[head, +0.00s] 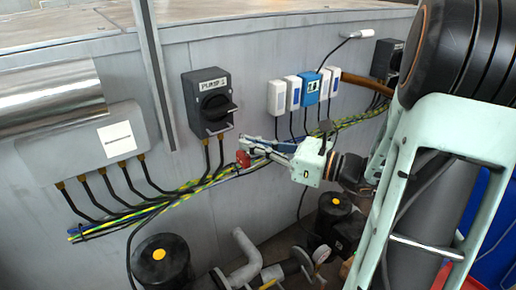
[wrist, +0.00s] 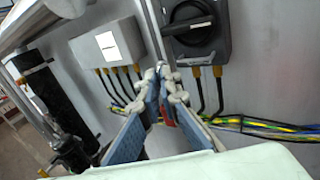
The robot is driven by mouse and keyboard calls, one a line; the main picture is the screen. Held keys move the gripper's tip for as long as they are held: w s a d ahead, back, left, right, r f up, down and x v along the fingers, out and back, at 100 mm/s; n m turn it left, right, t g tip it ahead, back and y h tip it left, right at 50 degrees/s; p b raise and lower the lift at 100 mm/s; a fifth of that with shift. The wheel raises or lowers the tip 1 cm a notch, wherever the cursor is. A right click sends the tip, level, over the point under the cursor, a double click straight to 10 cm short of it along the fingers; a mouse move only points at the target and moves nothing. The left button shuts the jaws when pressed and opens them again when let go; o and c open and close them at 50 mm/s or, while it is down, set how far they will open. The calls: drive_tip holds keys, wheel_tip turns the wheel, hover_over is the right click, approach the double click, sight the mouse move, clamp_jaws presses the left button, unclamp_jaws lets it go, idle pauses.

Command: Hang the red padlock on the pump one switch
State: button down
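The pump one switch (head: 208,102) is a dark grey box with a black rotary handle and a label reading "PUMP", on the grey wall. It also shows at the top of the wrist view (wrist: 208,45). The red padlock (head: 243,159) is at the tips of my gripper (head: 250,147), below and right of the switch, apart from it. In the wrist view the fingers (wrist: 166,84) converge, and a little of the padlock's red (wrist: 168,116) shows between them. The fingers hide most of the padlock, and its shackle is not clear.
A grey junction box (head: 75,155) with several cables is left of the switch. Blue and white boxes (head: 310,88) and another dark switch (head: 386,56) are to the right. Yellow-green cables (head: 195,190) run below. Black pumps (head: 162,262) and pipes stand on the floor.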

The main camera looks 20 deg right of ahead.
drive_tip(key=w+a, duration=0.2)
drive_tip(key=w, duration=0.4)
idle(0.3)
drive_tip(key=shift+w, duration=0.15)
idle(0.9)
drive_tip(key=shift+w+a, duration=0.3)
drive_tip(key=shift+w, duration=0.55)
drive_tip(key=shift+w+a, duration=0.25)
drive_tip(key=shift+w, duration=0.55)
drive_tip(key=shift+f, duration=0.15)
idle(0.4)
